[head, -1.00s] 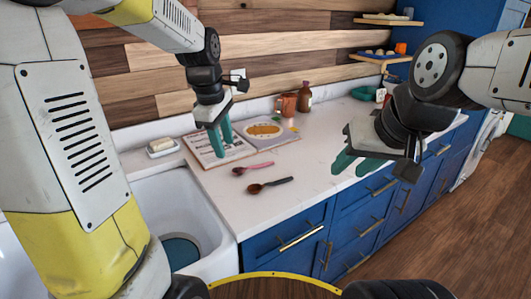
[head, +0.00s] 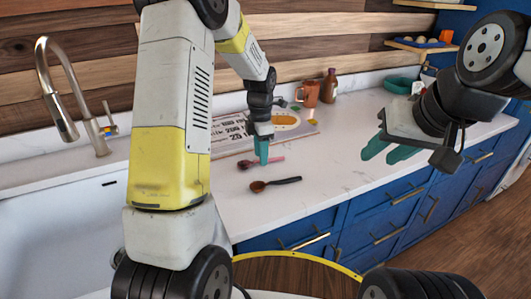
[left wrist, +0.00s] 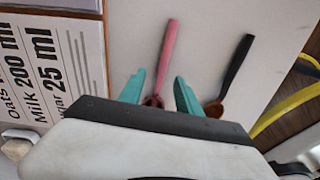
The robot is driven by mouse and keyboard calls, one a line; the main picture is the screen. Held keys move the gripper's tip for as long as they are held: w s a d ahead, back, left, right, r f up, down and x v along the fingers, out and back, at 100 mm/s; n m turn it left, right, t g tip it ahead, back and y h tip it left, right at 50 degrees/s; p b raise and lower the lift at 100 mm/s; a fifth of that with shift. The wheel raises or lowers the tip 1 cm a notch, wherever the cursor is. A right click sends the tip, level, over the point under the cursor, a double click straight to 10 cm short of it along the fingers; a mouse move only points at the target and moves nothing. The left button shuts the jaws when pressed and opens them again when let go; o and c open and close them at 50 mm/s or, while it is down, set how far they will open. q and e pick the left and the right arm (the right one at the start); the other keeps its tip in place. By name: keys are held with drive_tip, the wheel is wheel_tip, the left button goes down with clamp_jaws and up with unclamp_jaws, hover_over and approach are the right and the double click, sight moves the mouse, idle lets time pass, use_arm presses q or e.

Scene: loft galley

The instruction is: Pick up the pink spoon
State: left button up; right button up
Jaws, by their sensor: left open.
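The pink spoon (head: 266,162) lies on the white counter, its dark bowl to the left in the head view. In the left wrist view the pink spoon (left wrist: 166,55) runs away from me, with its bowl end between my left gripper's fingers. My left gripper (head: 262,150) is open with teal fingers pointing down over the spoon; it also shows in the left wrist view (left wrist: 158,90). I cannot tell how high its tips are above the counter. My right gripper (head: 388,148) hangs over the counter at the right, fingers apart, with nothing seen between them.
A brown spoon with a black handle (head: 275,184) lies close in front of the pink one. An open recipe book (head: 230,137) lies behind. A mug (head: 307,95) and a brown bottle (head: 329,86) stand farther back. The sink (head: 50,215) is at the left.

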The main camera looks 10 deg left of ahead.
use_arm(q)
drive_tip(key=shift+f, duration=0.75)
clamp_jaws()
drive_tip(key=shift+r, duration=0.15)
